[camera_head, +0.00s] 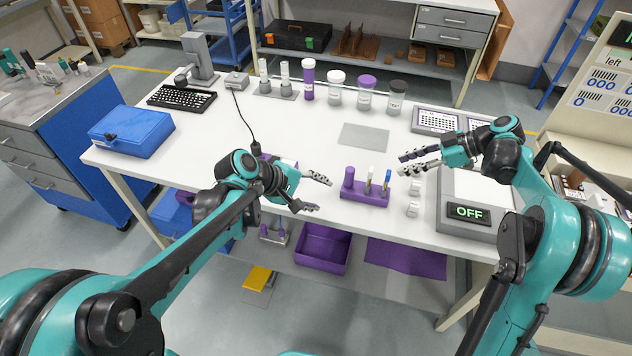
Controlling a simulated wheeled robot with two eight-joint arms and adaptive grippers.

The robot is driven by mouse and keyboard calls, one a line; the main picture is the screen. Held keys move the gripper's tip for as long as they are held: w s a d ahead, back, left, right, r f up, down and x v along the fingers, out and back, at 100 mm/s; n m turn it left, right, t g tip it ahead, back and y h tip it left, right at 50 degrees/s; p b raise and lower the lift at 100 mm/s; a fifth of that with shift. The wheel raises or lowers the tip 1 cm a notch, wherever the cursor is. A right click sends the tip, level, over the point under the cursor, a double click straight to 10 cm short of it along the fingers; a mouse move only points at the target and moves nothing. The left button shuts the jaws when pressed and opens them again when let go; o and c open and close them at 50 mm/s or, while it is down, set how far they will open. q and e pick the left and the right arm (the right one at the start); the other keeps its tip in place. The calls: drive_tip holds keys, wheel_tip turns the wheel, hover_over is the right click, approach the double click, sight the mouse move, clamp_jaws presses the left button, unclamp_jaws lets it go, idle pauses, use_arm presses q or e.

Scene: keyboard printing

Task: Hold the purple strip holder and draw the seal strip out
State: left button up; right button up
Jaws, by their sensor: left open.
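A purple holder (364,195) stands near the front edge of the white table, with a purple cylinder (349,177) at its left end and slim upright pieces, one blue-topped (387,178), at its right. I cannot tell which piece is the seal strip. My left gripper (323,194) is open and empty just left of the holder, its fingers pointing at it and apart from it. My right gripper (400,164) is above and right of the holder, its fingertips apart, with nothing visible between them.
A device reading OFF (468,211) stands at the right front. Small white pieces (413,210) lie beside the holder. A grey plate (364,137) lies behind it. Capped jars (366,94) line the back. A blue case (131,132) and a keyboard (181,97) are at left.

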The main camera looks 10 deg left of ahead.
sight(367, 185)
use_arm(q)
drive_tip(key=w+f+n+h, duration=0.2)
drive_tip(key=w+n+h, duration=0.1)
drive_tip(key=w+a+f+n+h, duration=0.1)
drive_tip(key=w+f+n+h, duration=0.2)
drive_tip(key=w+n, duration=0.1)
drive_tip(key=w+f+n+t+h, duration=0.1)
drive_tip(key=w+f+n+h, duration=0.1)
drive_tip(key=w+n+h, duration=0.1)
drive_tip(key=shift+w+a+f, duration=0.35)
drive_tip(key=shift+w, duration=0.15)
drive_tip(key=shift+a+f+n+h, duration=0.2)
drive_tip(key=shift+f+n+h, duration=0.1)
drive_tip(key=shift+f+n, duration=0.15)
drive_tip(key=shift+w+d, duration=0.1)
drive_tip(key=shift+d, duration=0.4)
drive_tip(key=x, duration=0.6)
drive_tip(key=shift+w+d, duration=0.15)
drive_tip(key=shift+d, duration=0.15)
